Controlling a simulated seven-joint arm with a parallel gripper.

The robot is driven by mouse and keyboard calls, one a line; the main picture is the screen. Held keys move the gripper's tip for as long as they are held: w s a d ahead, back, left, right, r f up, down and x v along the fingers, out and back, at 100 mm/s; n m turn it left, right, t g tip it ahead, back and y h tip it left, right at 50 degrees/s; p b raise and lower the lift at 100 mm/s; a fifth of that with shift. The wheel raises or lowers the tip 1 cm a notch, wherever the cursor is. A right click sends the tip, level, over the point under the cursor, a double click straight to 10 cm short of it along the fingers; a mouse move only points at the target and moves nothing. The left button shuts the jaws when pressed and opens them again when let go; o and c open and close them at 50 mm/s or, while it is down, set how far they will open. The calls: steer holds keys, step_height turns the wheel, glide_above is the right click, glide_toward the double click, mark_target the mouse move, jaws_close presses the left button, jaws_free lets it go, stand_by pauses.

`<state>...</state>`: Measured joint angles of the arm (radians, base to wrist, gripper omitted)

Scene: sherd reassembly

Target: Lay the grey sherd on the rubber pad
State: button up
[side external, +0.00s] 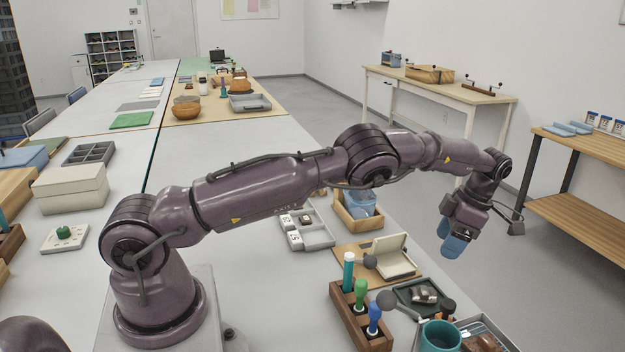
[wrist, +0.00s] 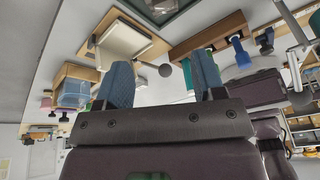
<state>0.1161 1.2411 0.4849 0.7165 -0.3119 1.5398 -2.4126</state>
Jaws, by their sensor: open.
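My gripper (side external: 452,242) hangs at the right, beyond the table's edge, with its blue fingertips apart and nothing between them. In the wrist view both fingers of my gripper (wrist: 162,78) stand well apart. A shiny grey curved piece (side external: 424,294), perhaps the grey sherd, lies on a dark green flat tray or pad (side external: 405,296) near the table's front right. I cannot tell whether this dark surface is the rubber pad. A dark-green-edged piece also shows at the top of the wrist view (wrist: 182,18). My gripper is apart from all of these.
A wooden holder (side external: 345,311) with coloured-handled tools stands left of the dark tray. A cream open box (side external: 393,262) sits on a tan board behind it. A teal mug (side external: 440,337) stands in front. A wooden bin (side external: 352,217) and grey compartment tray (side external: 318,236) lie farther back.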

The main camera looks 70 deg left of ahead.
steer(key=s+r+m+t+h, duration=0.1)
steer(key=s+r+m, duration=0.3)
steer(key=r, duration=0.3)
steer(key=s+r+m+t, duration=0.2)
steer(key=s+r+m, duration=0.2)
steer(key=r, duration=0.3)
steer(key=s+r+m+t+h, duration=0.1)
steer(key=s+r+m, duration=0.25)
steer(key=r, duration=0.35)
steer(key=s+d+m+t, duration=0.2)
steer(key=s+m, duration=0.7)
steer(key=s, duration=0.2)
steer(key=s+d+m+t, duration=0.2)
steer(key=s+m+t, duration=0.1)
steer(key=s+m, duration=0.6)
steer(key=shift+s+d+r+y, duration=0.3)
steer(key=shift+s+y, duration=0.1)
steer(key=shift+s, duration=0.5)
